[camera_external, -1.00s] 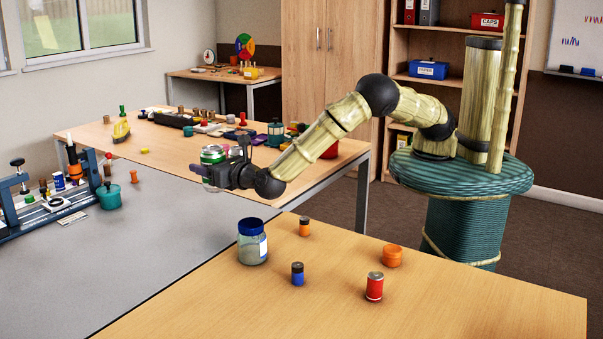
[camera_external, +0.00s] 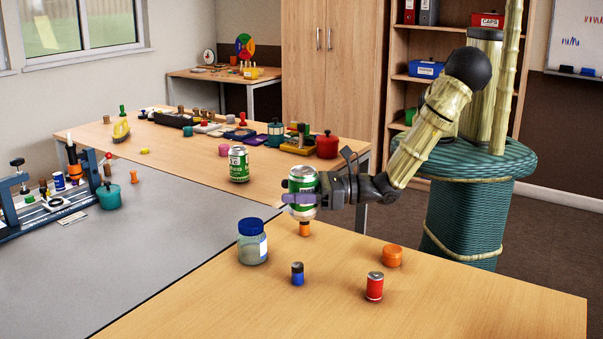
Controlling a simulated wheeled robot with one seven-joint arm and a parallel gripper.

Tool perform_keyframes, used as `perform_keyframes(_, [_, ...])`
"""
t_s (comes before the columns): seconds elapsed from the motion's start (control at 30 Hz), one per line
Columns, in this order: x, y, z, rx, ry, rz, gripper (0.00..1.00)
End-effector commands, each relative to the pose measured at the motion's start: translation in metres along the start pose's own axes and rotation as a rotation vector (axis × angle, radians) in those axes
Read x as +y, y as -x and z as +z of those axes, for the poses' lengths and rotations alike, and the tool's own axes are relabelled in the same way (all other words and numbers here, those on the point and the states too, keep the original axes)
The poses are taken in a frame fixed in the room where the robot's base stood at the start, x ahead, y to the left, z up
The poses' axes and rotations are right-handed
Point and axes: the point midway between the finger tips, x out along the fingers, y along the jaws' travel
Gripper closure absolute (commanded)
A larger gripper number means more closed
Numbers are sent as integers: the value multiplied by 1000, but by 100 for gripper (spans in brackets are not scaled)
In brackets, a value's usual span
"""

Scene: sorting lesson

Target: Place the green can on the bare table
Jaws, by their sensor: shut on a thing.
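My gripper (camera_external: 300,198) is shut on a green and white can (camera_external: 302,184) with a silver top. It holds this can upright, above the near part of the scene. In the picture the can's lower end is just over a small orange battery-like cylinder (camera_external: 304,229) on the near table (camera_external: 450,305); I cannot tell the height of the gap. A second green and white can (camera_external: 238,164) stands upright on the far table (camera_external: 190,165), apart from my gripper.
The near table also has a blue-lidded jar (camera_external: 252,242), a small blue cylinder (camera_external: 297,274), a red can (camera_external: 375,287) and an orange tub (camera_external: 392,256). Its front and right parts are clear. A grey surface (camera_external: 170,250) lies to the left. A red pot (camera_external: 327,145) stands on the far table.

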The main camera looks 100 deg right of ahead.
Motion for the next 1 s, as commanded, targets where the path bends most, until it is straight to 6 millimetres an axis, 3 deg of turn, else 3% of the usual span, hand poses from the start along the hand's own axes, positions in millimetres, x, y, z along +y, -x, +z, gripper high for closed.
perform_keyframes(0.03, [7, 18, 4, 1, 7, 49, 63])
perform_keyframes(0.1, [13, 35, 3, 0, 5, 100, 63])
perform_keyframes(0.23, [18, 52, 2, -1, 2, 151, 63])
perform_keyframes(0.77, [18, 54, 0, -2, 0, 157, 63])
perform_keyframes(1.0, [18, 53, -29, -1, 4, 157, 63])
